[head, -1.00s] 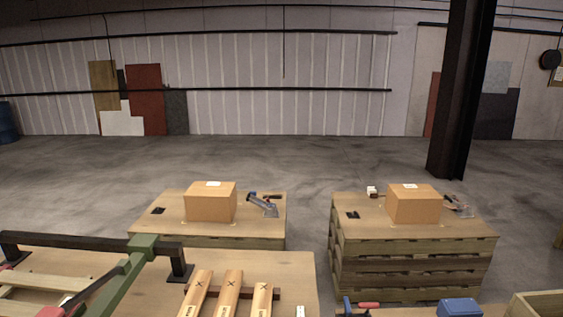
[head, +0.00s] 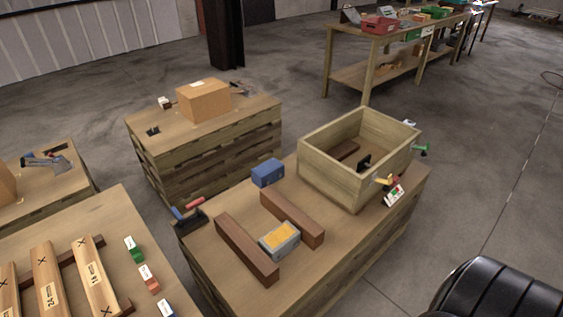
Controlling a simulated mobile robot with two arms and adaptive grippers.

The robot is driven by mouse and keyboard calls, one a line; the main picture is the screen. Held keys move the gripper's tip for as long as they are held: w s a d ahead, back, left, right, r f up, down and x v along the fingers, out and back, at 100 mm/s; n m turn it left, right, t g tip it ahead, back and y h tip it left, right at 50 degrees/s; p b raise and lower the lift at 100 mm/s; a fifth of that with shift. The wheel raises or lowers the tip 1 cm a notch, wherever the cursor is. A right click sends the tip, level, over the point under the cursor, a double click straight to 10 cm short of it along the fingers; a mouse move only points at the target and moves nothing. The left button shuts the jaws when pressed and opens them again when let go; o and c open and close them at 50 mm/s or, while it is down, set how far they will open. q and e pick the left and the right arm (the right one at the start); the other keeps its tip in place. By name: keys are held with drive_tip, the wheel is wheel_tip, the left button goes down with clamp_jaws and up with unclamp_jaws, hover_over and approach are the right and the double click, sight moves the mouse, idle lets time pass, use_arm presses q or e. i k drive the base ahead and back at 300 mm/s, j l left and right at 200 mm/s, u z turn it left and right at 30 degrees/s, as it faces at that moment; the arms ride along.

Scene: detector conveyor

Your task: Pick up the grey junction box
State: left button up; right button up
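The grey junction box (head: 280,240) is a small grey block with a yellow-orange top. It sits on the wooden pallet table (head: 208,240) in the middle of the head view, between two dark brown wooden bars, the left bar (head: 246,249) and the right bar (head: 292,218). I cannot tell whether it touches either bar. Neither of my grippers shows in the head view.
A blue box (head: 267,172) stands behind the bars. An open wooden crate (head: 340,185) with items inside is at right. A red-handled tool (head: 189,211) lies at the table's left edge. A black seat-like object (head: 500,292) is at lower right. Bare floor lies between.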

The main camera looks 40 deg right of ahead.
sight(283, 238)
drive_tip(key=z, duration=1.1)
